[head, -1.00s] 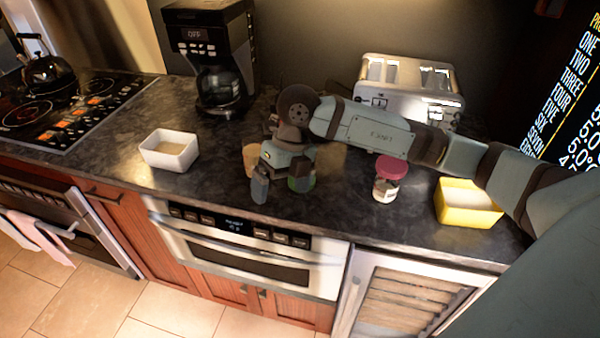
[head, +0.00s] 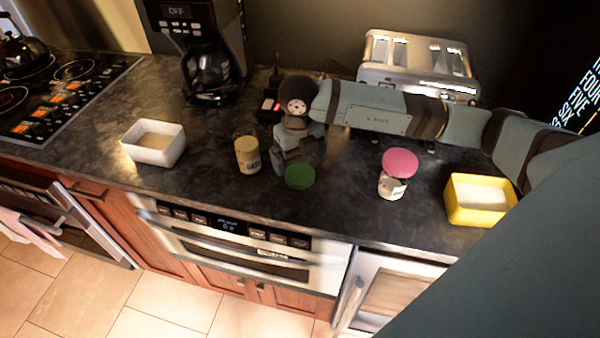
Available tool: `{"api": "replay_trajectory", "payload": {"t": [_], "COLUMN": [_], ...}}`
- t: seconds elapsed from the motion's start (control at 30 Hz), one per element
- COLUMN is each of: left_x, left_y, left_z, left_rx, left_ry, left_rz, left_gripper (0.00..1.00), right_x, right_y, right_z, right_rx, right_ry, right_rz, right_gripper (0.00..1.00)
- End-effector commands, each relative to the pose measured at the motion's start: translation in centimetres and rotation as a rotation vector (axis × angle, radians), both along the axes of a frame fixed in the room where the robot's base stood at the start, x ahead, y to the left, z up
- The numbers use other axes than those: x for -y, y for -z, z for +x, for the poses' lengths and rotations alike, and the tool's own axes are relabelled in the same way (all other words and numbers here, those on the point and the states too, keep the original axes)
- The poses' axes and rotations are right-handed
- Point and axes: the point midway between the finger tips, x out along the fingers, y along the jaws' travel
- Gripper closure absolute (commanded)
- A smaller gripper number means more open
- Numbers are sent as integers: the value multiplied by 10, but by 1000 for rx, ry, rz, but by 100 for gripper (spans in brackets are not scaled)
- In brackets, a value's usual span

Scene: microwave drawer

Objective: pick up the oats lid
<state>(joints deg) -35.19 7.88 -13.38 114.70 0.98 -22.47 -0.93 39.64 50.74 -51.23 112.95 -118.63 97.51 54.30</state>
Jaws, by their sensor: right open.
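A round green lid (head: 300,176) shows at the middle of the counter; whether it lies flat or caps a jar I cannot tell. A tan can (head: 248,156) with a label too small to read stands just left of it. A pink lid (head: 400,162) sits on a small white-labelled jar (head: 391,187) further right. No readable label shows which lid belongs to the oats. My right gripper (head: 292,165) is open and points down right at the green lid, partly overlapping it in the view; contact is unclear. My left gripper is out of view.
A white bin (head: 153,129) stands left and a yellow bin (head: 450,208) right on the dark counter (head: 210,190). A coffee maker (head: 208,80) and a toaster (head: 372,72) stand at the back. The counter's front edge runs close in front of the green lid.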

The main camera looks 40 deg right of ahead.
Motion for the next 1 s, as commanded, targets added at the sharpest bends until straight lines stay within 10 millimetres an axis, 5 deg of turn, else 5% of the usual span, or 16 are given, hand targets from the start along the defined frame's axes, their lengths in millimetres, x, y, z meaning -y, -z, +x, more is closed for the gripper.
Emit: {"api": "replay_trajectory", "payload": {"t": [0.4,0.7,0.93,1.0], "left_x": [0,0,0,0], "left_y": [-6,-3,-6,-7], "left_z": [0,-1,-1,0], "left_rx": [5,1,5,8], "left_ry": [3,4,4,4], "left_rz": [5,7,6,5], "left_gripper": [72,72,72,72], "right_x": [5,5,5,5], "right_y": [49,55,54,54], "right_z": [2,2,2,2], "right_rx": [-2,-1,0,0], "right_ry": [-1,-2,-1,-1], "right_rz": [1,1,1,1], "right_gripper": [0,0,50,54]}}
